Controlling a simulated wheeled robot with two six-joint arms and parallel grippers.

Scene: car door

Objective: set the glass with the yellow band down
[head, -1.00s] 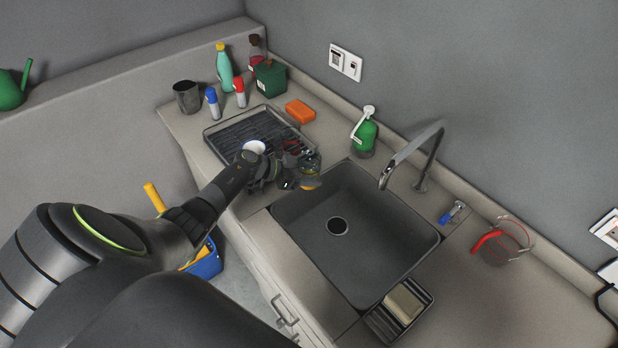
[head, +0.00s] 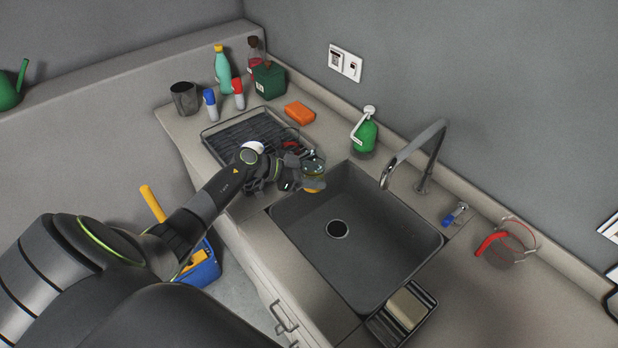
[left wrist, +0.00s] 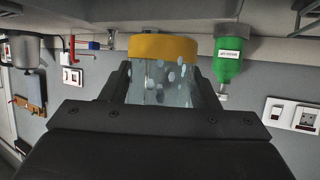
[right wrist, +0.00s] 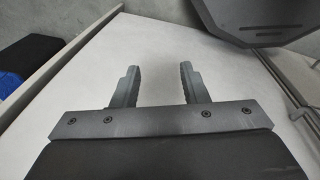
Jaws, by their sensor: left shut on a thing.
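The glass with the yellow band (head: 314,169) is in my left gripper (head: 298,176). In the head view it is over the sink's back-left corner, with the band at its lower end. In the left wrist view, where the surroundings look upside down, the clear, speckled glass (left wrist: 165,88) sits between the two fingers and its yellow band (left wrist: 163,47) is beyond the fingertips. I cannot tell whether its base touches anything. My right gripper (right wrist: 165,88) shows only in the right wrist view, with its fingers apart and nothing between them.
A dark ribbed drying tray (head: 238,133) lies left of the sink (head: 370,262). A green soap bottle (head: 363,136) and the tap (head: 425,160) stand behind the sink. An orange sponge (head: 300,113) lies behind the tray. Several bottles and a dark cup (head: 184,98) stand at the far left.

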